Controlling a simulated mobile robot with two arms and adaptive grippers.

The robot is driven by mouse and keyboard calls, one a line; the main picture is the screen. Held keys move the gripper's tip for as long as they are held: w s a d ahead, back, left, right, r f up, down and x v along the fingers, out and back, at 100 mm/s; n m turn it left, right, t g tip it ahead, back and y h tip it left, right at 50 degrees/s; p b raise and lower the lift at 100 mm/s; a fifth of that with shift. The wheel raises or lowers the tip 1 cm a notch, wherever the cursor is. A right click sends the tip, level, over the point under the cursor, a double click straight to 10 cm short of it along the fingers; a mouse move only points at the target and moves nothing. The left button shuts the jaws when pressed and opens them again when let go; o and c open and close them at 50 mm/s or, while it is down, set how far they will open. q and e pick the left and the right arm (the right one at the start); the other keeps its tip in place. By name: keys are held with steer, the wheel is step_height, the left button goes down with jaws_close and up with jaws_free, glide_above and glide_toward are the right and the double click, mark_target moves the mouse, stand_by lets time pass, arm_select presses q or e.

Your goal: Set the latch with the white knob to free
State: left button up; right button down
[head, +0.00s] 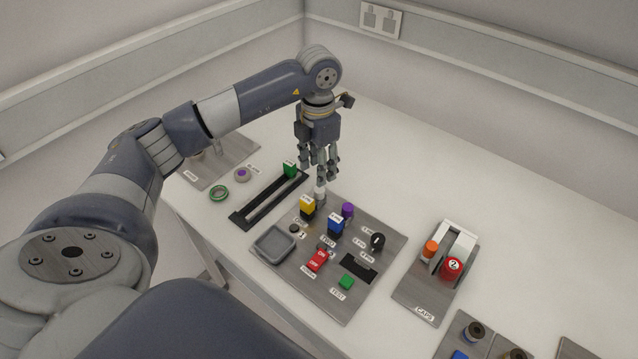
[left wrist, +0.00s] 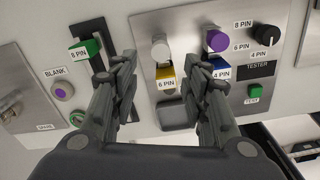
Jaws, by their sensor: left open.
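The white knob (head: 319,192) stands near the back left edge of the grey tester panel (head: 375,226), behind the yellow block (head: 307,207). In the left wrist view the white knob (left wrist: 160,46) shows just beyond and between my fingers, with the yellow 6 PIN block (left wrist: 166,74) below it. My left gripper (head: 321,176) points down just above the knob. It also shows in the left wrist view (left wrist: 166,72), its fingers apart with nothing between them. The latch's setting cannot be read. My right gripper is out of view.
A purple knob (head: 347,210) and a blue block (head: 336,226) are close on the right. A black rail with a green block (head: 290,170) lies to the left. A caps stand (head: 428,295) is farther right. The table behind the panel is clear.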

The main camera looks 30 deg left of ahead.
mark_target(319, 189)
arm_select(q)
step_height(319, 189, down, 8)
steer(key=shift+r+p, duration=0.25)
steer(key=shift+p, duration=0.45)
jaws_close()
